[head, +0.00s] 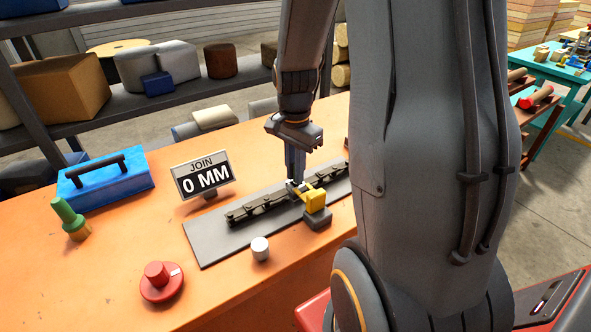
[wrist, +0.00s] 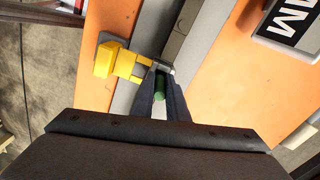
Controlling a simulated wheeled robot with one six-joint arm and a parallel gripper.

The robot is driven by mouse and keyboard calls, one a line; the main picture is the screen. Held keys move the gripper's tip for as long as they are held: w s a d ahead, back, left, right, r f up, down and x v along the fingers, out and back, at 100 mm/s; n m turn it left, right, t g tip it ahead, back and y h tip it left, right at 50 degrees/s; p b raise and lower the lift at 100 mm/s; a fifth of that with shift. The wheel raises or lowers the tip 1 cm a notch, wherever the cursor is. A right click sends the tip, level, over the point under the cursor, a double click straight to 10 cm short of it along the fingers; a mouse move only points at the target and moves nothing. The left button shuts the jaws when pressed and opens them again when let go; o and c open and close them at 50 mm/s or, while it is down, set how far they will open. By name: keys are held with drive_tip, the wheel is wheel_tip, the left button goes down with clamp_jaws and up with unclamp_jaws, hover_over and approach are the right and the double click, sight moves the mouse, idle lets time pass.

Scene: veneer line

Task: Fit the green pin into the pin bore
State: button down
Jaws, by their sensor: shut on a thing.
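My gripper (head: 293,182) points down over the dark linked strip (head: 262,208) on the grey plate (head: 212,243), beside the yellow clamp (head: 316,200). In the wrist view, my gripper (wrist: 161,80) is shut on the green pin (wrist: 160,88), which shows between the two fingers. The yellow clamp (wrist: 106,60) is just left of the fingertips there, close to a small grey metal part. The pin's lower end and the pin bore are hidden by the fingers, so I cannot tell whether the pin is in the bore.
A "JOIN 0 MM" sign (head: 204,181) stands behind the plate. A blue toolbox (head: 105,182), a green-handled tool (head: 69,217), a red knob (head: 158,281) and a small white cylinder (head: 260,248) stand on the orange bench (head: 110,285). The bench's front left is mostly clear.

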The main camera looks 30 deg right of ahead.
drive_tip(key=shift+f, duration=0.15)
drive_tip(key=c, duration=2.2)
unclamp_jaws()
drive_tip(key=shift+f, duration=0.1)
drive_tip(key=o, duration=0.5)
drive_tip(key=shift+c, duration=0.2)
